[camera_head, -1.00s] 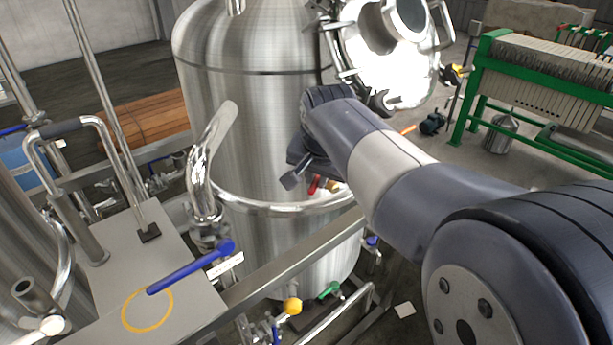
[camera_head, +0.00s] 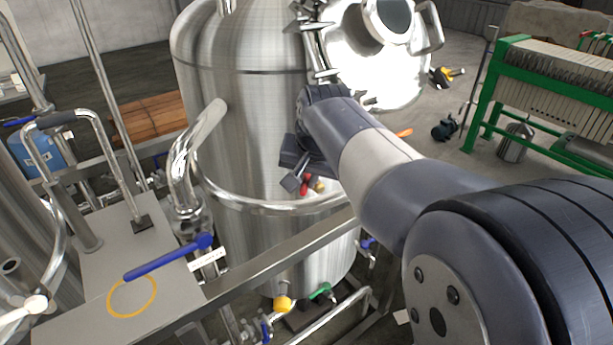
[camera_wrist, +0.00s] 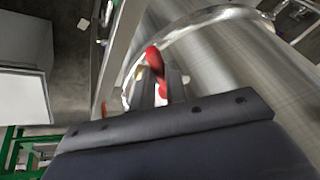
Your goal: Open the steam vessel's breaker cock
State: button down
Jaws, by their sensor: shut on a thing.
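The steam vessel (camera_head: 250,120) is a tall brushed-steel tank in the middle of the head view, with a bright rail around its lower body. A small red handle (camera_head: 304,188), which I take for the breaker cock's lever, shows at the vessel's front beside a brass-coloured part (camera_head: 319,185). My gripper (camera_head: 291,183) is at this handle, just above the rail and close to the vessel wall. In the wrist view the red handle (camera_wrist: 154,60) runs between the fingers of my gripper (camera_wrist: 158,88), which are shut on it. The cock's body is mostly hidden.
A long blue lever (camera_head: 165,260) lies over a grey plate with a yellow ring at lower left. Yellow (camera_head: 283,303) and green (camera_head: 320,292) valve handles sit low by the vessel.

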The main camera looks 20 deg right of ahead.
jog(key=c, duration=1.4)
grip_release()
jog(key=v, duration=1)
jog(key=shift+r+b, duration=0.35)
jog(key=shift+b, duration=0.1)
jog(key=shift+s, duration=0.15)
jog(key=shift+c, duration=0.4)
